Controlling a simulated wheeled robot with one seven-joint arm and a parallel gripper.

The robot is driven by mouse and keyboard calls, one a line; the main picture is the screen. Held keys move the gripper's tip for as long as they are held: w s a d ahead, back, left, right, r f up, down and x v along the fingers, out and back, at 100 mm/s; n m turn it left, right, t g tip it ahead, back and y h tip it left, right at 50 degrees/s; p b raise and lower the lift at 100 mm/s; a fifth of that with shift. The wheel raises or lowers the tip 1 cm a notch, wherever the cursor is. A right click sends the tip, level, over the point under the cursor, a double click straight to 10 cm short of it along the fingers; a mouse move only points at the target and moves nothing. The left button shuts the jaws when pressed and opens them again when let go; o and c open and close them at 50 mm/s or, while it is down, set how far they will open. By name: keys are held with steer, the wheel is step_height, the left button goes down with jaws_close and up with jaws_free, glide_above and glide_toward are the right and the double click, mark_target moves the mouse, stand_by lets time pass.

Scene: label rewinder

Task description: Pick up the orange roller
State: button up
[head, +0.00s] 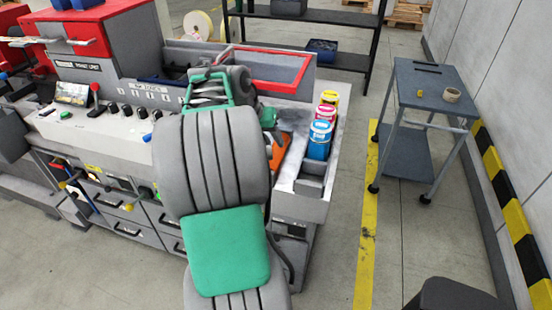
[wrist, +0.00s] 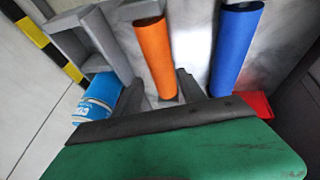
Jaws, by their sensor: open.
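The orange roller (wrist: 155,58) lies on a pale grey surface in the wrist view, pointing away from my gripper. Its near end sits between the two dark fingers of my gripper (wrist: 160,88). The fingers are apart, with a gap showing on the right side of the roller; I cannot tell whether the left finger touches it. In the head view a small part of the orange roller (head: 279,152) shows beside my arm on the machine's worktop. My arm hides the rest of it and the fingers there.
A blue roller (wrist: 236,48) lies to the right of the orange one. A cyan bottle (head: 318,142), a magenta bottle (head: 326,113) and a yellow one stand along the worktop's right side. A grey bracket (wrist: 105,45) stands left of the roller. A cart (head: 400,85) stands right.

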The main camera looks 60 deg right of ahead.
mark_target(274, 149)
steer(key=p+x, duration=0.1)
steer(key=x, duration=0.6)
steer(key=shift+w+d+p, duration=0.15)
steer(key=shift+p, duration=0.2)
steer(key=c, duration=1)
jaws_close()
steer(key=shift+r, duration=0.15)
